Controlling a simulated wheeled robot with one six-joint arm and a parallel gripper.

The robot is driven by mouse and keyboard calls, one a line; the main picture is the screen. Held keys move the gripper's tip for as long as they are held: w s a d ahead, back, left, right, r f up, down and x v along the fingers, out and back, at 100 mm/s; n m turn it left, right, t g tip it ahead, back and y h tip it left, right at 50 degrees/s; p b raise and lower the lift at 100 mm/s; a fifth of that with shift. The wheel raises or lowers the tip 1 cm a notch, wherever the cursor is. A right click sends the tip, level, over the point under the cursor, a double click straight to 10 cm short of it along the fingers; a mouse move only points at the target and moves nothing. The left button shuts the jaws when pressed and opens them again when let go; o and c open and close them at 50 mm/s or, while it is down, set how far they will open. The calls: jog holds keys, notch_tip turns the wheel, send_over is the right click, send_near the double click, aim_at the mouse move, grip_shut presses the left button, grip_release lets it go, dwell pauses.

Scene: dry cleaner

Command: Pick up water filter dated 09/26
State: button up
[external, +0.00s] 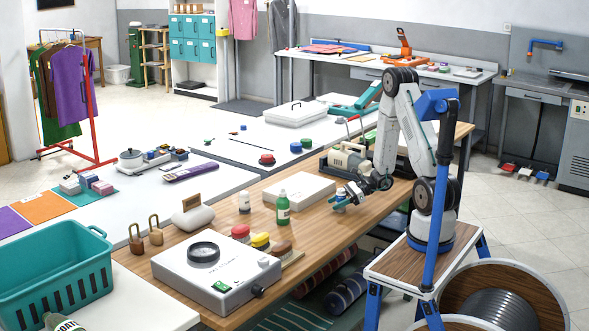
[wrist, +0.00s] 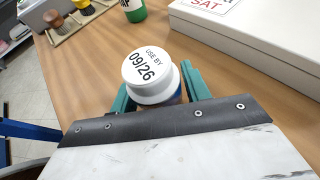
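The water filter (wrist: 150,74) has a round white top marked "USE BY 09/26" and a dark blue lower part, mostly hidden. It stands on the wooden table, and it also shows as a small white and blue shape in the external view (external: 340,197). My gripper (wrist: 156,80) has its two teal fingers on either side of the filter. The fingers look apart, with a small gap on the right side, so it seems open around the filter. My gripper is low over the table's right edge in the external view (external: 346,196).
A white box (wrist: 262,30) lies close to the right in the wrist view. Bare wood surrounds the filter.

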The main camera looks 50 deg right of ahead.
jog(key=c, duration=0.6)
jog(key=shift+c, duration=0.2)
